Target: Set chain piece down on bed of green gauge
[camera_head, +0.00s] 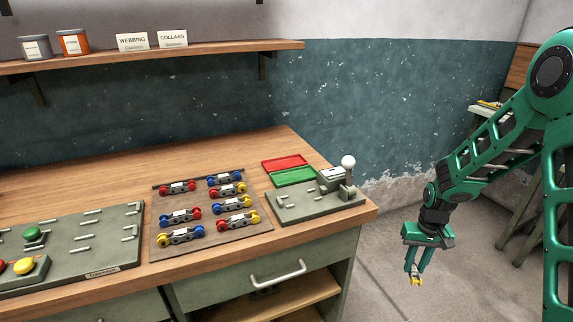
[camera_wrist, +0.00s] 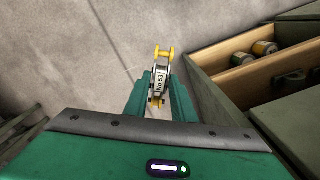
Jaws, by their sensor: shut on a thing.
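My gripper (camera_head: 417,268) hangs in the air over the floor, right of the bench and apart from it. It is shut on a chain piece (camera_head: 414,280). The gauge does not show in the wrist view.
A board (camera_head: 207,235) with several red, blue and yellow-ended chain pieces lies left of the gauge. Further left is a grey-green panel (camera_head: 110,248) with pegs. A drawer handle (camera_head: 278,273) juts from the bench front.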

